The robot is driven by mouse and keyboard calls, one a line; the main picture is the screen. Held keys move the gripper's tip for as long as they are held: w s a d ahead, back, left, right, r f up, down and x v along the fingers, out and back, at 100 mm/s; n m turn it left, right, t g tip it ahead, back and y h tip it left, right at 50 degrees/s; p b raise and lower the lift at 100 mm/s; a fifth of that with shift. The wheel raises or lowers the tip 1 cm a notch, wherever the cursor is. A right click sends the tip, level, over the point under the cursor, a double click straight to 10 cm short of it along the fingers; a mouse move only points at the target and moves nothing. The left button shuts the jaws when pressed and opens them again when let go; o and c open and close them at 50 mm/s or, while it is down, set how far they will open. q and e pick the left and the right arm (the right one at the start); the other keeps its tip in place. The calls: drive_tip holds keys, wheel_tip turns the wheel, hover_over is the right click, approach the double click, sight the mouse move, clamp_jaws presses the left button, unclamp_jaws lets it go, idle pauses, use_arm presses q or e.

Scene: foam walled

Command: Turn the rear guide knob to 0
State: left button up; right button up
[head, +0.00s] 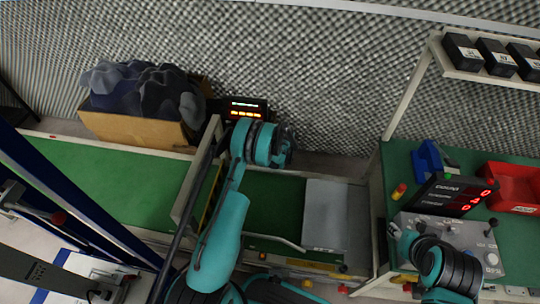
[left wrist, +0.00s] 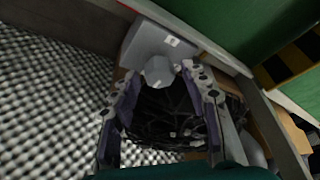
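A grey faceted knob (left wrist: 160,72) sits on a grey box (left wrist: 150,42) with a small white label in the left wrist view. My left gripper (left wrist: 159,71) is open, with one finger on each side of the knob. A narrow gap seems to show between each fingertip and the knob; contact cannot be made out. In the head view my left gripper (head: 286,150) is at the far side of the conveyor, mostly hidden by its own wrist, and the knob is hidden there. My right gripper (head: 398,240) is by the control panel (head: 455,232); its fingers are too small to read.
A dark display (head: 245,108) with orange digits stands behind the left wrist. A cardboard box (head: 135,128) of grey foam is at left. A grey block (head: 325,213) lies on the green conveyor (head: 272,200). A red-digit display (head: 452,194) and red bin (head: 512,187) are at right.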

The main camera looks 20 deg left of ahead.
use_arm(q)
drive_tip(key=v, duration=1.2)
drive_tip(key=shift+s, duration=0.1)
idle(0.4)
